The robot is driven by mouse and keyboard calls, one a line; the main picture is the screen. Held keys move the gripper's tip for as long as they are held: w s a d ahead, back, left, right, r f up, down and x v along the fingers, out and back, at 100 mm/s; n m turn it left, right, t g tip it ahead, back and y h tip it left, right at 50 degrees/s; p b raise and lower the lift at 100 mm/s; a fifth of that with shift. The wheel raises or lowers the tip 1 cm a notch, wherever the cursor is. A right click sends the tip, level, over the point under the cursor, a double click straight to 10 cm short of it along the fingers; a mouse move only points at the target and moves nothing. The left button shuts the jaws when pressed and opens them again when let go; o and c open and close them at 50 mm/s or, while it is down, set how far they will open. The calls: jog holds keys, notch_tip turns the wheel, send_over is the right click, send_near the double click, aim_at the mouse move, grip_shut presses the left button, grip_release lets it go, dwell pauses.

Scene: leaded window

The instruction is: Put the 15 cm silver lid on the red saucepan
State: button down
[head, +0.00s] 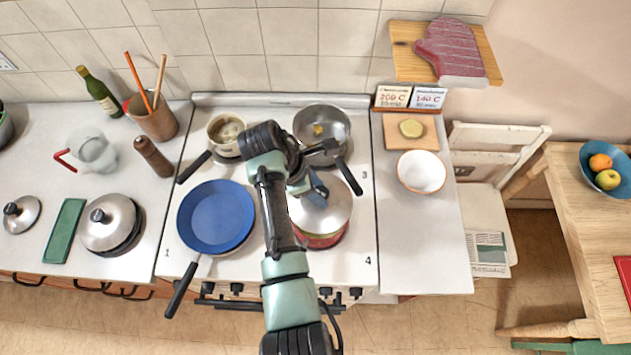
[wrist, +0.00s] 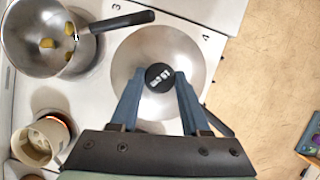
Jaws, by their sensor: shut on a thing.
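A silver lid (head: 338,208) sits over the red saucepan (head: 322,241) at the front right of the stove. It hides the pan's rim and inside; only the red side shows below the front edge. I cannot tell whether the lid rests on the rim or hangs just above it. My gripper (head: 314,190) is shut on the lid's black knob. In the wrist view, the blue fingers (wrist: 159,80) flank the knob, and the lid (wrist: 190,55) looks level. White marks on the knob are too small to read surely. Another silver lid (head: 24,219) lies at the far left.
A blue frying pan (head: 216,216) is close on the left. A steel pan (head: 322,122) and a cream pot (head: 226,133) stand behind. A further silver lid (head: 108,226) lies on the left counter over something dark. A white bowl (head: 421,171) stands right of the stove.

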jog(key=shift+f+b, duration=1.7)
jog(key=shift+f, duration=0.25)
jog(key=shift+w+f, duration=0.1)
jog(key=shift+f, duration=0.35)
jog(key=shift+f+p, duration=0.35)
jog(key=shift+f, duration=0.25)
dwell(0.9)
jog(key=shift+c, duration=1.5)
grip_release()
jog(key=shift+o, duration=0.3)
jog(key=shift+o, duration=1.2)
